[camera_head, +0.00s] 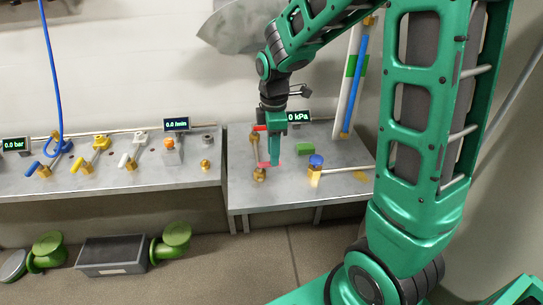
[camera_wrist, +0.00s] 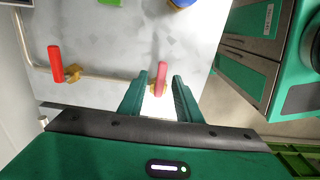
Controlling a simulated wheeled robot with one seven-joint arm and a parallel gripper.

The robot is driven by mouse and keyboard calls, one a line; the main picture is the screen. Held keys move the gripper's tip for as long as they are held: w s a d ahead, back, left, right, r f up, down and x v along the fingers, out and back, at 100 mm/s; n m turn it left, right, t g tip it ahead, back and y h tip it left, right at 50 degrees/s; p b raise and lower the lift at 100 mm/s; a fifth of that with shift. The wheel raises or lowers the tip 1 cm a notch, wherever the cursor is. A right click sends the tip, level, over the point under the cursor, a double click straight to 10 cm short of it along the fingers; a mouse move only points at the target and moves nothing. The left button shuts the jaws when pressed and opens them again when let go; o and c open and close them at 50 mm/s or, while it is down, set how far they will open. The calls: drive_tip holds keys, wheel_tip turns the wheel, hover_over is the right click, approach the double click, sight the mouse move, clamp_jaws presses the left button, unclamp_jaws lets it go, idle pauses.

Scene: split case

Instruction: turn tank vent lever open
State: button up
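Two red-handled levers sit on brass valves along a thin pipe on the right bench. In the wrist view, one red lever (camera_wrist: 161,76) lies between my gripper's fingertips (camera_wrist: 160,84), with a gap visible on both sides. The other red lever (camera_wrist: 57,64) is off to the left. No label shows which one is the tank vent lever. In the head view, my gripper (camera_head: 274,160) points down over the bench's left part and partly hides the levers. A red handle end (camera_head: 261,164) shows beside it, above a brass fitting (camera_head: 259,175). My gripper is open.
A blue-knobbed valve (camera_head: 316,160) and a green block (camera_head: 305,149) are right of my gripper. A kPa display (camera_head: 299,117) stands behind. A level tube (camera_head: 356,82) leans on the wall. The left bench (camera_head: 110,184) holds several valves.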

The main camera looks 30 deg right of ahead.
wheel_tip(320, 180, up, 9)
drive_tip(key=shift+f, duration=0.2)
idle(0.5)
drive_tip(key=s+d+m, duration=0.4)
drive_tip(key=s+m, duration=0.3)
drive_tip(key=s, duration=0.1)
drive_tip(key=s+d+f+m, duration=0.1)
drive_tip(key=s+d+m, duration=0.3)
drive_tip(key=s+m, duration=0.3)
drive_tip(key=s+d+m, duration=0.4)
drive_tip(key=s+m, duration=0.3)
drive_tip(key=s, duration=0.3)
drive_tip(key=shift+s+d+f, duration=0.25)
drive_tip(key=shift+s+f, duration=0.05)
drive_tip(key=shift+s, duration=0.1)
drive_tip(key=shift+w+f, duration=0.25)
drive_tip(key=shift+w, duration=0.4)
